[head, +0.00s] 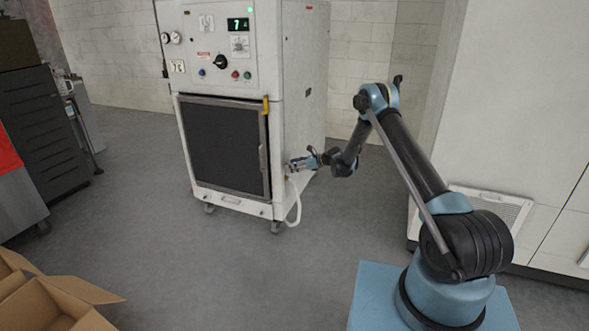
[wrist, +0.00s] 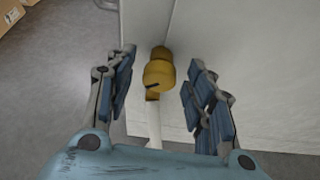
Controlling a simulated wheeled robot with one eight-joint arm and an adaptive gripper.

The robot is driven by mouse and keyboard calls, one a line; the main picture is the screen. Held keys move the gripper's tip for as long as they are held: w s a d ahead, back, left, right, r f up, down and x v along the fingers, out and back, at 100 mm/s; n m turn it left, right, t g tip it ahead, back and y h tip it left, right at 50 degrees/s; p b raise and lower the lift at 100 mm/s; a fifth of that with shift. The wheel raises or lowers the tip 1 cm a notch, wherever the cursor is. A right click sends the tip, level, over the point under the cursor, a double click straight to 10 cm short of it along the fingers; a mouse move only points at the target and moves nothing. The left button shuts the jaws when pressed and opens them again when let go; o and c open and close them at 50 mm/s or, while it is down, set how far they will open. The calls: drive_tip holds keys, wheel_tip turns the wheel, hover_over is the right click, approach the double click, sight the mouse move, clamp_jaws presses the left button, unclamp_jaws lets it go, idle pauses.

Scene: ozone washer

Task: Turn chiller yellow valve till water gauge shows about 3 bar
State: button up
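The chiller (head: 225,150) is a white cabinet on casters with a dark front grille. Its yellow valve (wrist: 158,72) shows between my fingers in the wrist view, with a dark mark on its face and a white hose (wrist: 152,122) below it. My gripper (wrist: 157,85) is open, with one blue-padded finger on each side of the valve and a gap to each. In the head view my gripper (head: 291,165) is at the chiller's lower right front edge and hides the valve.
The white hose (head: 295,205) loops down beside the chiller's right corner. A grey drawer cabinet (head: 40,130) stands at left and an open cardboard box (head: 50,300) at lower left. A white wall unit (head: 510,110) is at right. The floor in front is clear.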

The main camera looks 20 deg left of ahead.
drive_tip(key=c, duration=0.9)
drive_tip(key=shift+c, duration=0.2)
drive_tip(key=n+t, duration=0.2)
drive_tip(key=n, duration=0.1)
drive_tip(key=shift+s, duration=0.15)
drive_tip(key=o, duration=1.1)
drive_tip(key=shift+c, duration=0.2)
drive_tip(key=v, duration=1.2)
